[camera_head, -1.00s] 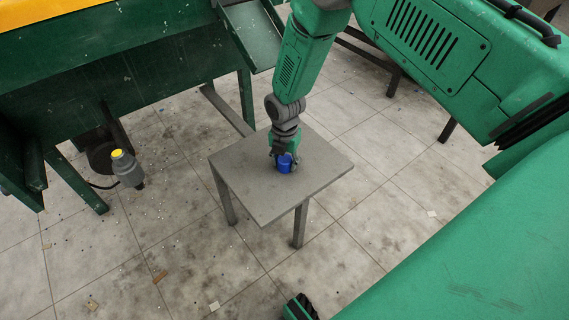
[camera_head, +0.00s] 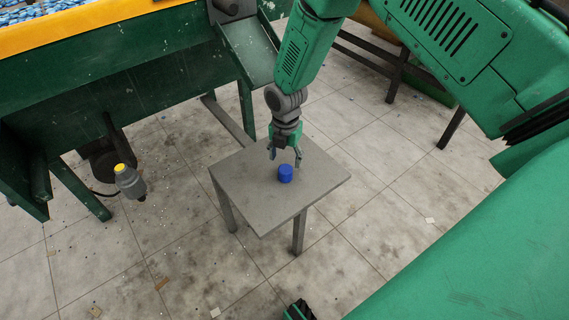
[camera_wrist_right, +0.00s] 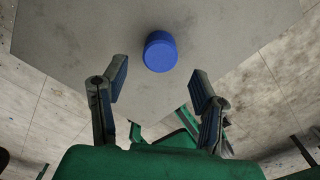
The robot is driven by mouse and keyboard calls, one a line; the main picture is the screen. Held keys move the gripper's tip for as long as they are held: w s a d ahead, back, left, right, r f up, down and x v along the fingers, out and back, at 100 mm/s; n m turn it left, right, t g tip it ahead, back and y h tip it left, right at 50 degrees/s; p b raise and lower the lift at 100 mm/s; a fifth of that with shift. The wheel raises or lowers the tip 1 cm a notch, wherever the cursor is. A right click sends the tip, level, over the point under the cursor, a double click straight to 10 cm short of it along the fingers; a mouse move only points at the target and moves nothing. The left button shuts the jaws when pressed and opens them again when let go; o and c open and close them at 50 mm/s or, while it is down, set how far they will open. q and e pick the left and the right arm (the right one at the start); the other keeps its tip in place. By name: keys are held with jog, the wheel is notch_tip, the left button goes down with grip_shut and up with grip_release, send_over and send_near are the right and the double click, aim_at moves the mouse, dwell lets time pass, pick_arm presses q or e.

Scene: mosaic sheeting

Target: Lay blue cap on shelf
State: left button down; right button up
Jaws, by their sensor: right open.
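The blue cap (camera_head: 285,173) stands on the small grey table-like shelf (camera_head: 240,190), near its middle. It also shows in the right wrist view (camera_wrist_right: 160,51), resting on the grey top. My right gripper (camera_head: 285,156) is open and empty, just above and behind the cap in the head view. In the right wrist view its two fingers (camera_wrist_right: 158,92) are spread wide, with the cap beyond the tips and not touching them. My left gripper is not in view.
A green machine (camera_head: 130,75) with a yellow edge and blue pieces on top stands at the upper left. A grey device with a yellow top (camera_head: 129,182) is below it. Dark bench legs (camera_head: 395,82) stand at the upper right. The tiled floor around the shelf is mostly clear.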

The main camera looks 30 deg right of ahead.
aim_at(284, 169)
notch_tip(284, 169, up, 5)
jog(key=shift+f+p, duration=0.15)
jog(key=shift+p, duration=0.55)
jog(key=s+a+f+m, duration=0.2)
jog(key=s+f+m, duration=0.1)
jog(key=s+m, duration=0.3)
jog(key=s+a+f+m, duration=0.2)
jog(key=s+f+m, duration=0.2)
jog(key=s, duration=0.3)
jog(key=s+m, duration=1.4)
jog(key=s, duration=0.4)
jog(key=shift+d+r+t, duration=0.3)
jog(key=shift+r, duration=0.15)
